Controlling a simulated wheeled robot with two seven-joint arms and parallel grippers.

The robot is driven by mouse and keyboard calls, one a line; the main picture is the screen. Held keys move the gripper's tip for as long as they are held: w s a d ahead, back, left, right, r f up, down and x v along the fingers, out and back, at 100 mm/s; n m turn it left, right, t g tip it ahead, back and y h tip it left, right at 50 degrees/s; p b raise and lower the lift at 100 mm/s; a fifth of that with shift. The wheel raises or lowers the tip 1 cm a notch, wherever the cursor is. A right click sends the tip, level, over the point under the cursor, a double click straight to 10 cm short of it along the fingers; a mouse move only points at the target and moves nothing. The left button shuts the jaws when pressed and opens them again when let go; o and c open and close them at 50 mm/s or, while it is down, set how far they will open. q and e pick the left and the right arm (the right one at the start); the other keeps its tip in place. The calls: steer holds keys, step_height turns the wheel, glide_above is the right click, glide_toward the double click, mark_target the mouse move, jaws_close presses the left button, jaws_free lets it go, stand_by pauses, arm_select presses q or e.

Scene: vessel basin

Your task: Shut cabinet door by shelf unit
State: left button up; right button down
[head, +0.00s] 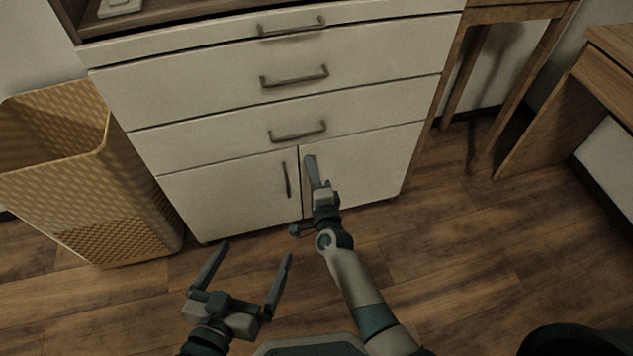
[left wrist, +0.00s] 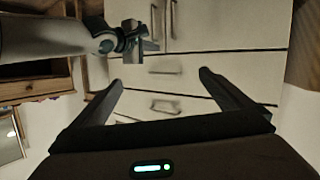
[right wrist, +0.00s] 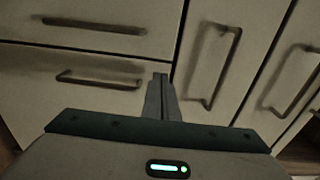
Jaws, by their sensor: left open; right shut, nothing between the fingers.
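The white cabinet has two low doors. The left door (head: 235,193) and right door (head: 370,165) look flush with the front, with a thin dark seam between them; I cannot tell whether a slight gap is left. My right gripper (head: 311,160) is shut and empty, over the right door's upper inner corner, hiding that door's handle in the head view. The right wrist view shows the handle (right wrist: 98,80) beside the fingers (right wrist: 160,85); contact is unclear. My left gripper (head: 240,252) is open and empty in front of the left door, apart from it.
Drawers with bar handles (head: 296,77) sit above the doors, all shut. A tan wicker basket (head: 120,190) stands close to the cabinet's left. A wooden table (head: 485,95) is at the right. The wood floor (head: 480,260) in front is clear.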

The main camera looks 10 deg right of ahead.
arm_select(q)
step_height(320, 180, down, 5)
steer(key=s+a+g+y+p, duration=0.1)
steer(key=s+a+g, duration=0.1)
steer(key=g, duration=0.1)
steer(key=shift+s+g+p, duration=0.3)
steer(key=shift+s+p, duration=0.05)
steer(key=shift+s, duration=0.05)
arm_select(e)
steer(key=s+d, duration=0.2)
steer(key=s, duration=1.5)
steer(key=shift+d, duration=0.2)
arm_select(q)
steer(key=shift+f, duration=0.1)
arm_select(e)
steer(key=shift+s, duration=0.1)
